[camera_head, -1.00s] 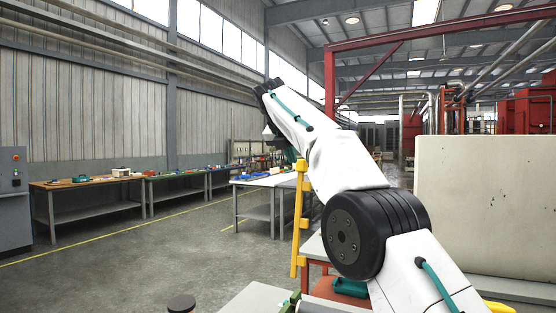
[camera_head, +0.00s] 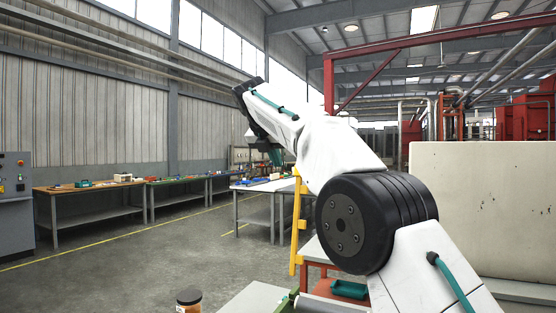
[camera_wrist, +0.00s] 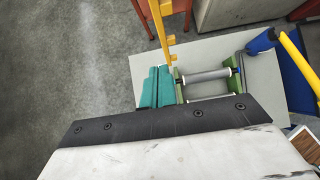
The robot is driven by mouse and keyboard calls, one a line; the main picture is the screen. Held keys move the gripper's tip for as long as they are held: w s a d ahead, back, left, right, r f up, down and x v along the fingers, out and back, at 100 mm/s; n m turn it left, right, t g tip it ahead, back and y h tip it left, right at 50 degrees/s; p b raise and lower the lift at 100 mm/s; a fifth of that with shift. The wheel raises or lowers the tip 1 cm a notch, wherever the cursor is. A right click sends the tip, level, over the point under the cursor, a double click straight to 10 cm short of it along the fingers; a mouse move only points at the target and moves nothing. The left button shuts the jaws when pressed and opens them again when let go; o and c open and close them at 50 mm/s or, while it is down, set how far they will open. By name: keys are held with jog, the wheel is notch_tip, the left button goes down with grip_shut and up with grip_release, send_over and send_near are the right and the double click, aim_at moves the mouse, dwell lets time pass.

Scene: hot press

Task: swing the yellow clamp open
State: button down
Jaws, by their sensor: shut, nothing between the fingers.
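The yellow clamp (camera_head: 297,224) shows as an upright yellow bar with short stubs, left of my arm in the head view. In the wrist view the yellow clamp (camera_wrist: 163,32) runs from the top edge down to just beyond the teal fingertips. My gripper (camera_wrist: 157,72) has its teal fingers side by side and shut, with nothing between them. The fingertips look close to the clamp's lower end; I cannot tell whether they touch. In the head view only a small teal part of the gripper (camera_head: 276,157) shows below my wrist.
A grey roller (camera_wrist: 207,76) in green brackets lies right of the fingers on a grey table (camera_wrist: 215,48). A yellow handle with a blue part (camera_wrist: 262,42) stands farther right. A jar (camera_head: 189,301) stands at the front. Open floor lies left.

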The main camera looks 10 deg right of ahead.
jog(key=shift+s+a, duration=0.3)
jog(key=shift+s, duration=0.2)
jog(key=shift+s+a, duration=0.3)
jog(key=shift+s, duration=0.2)
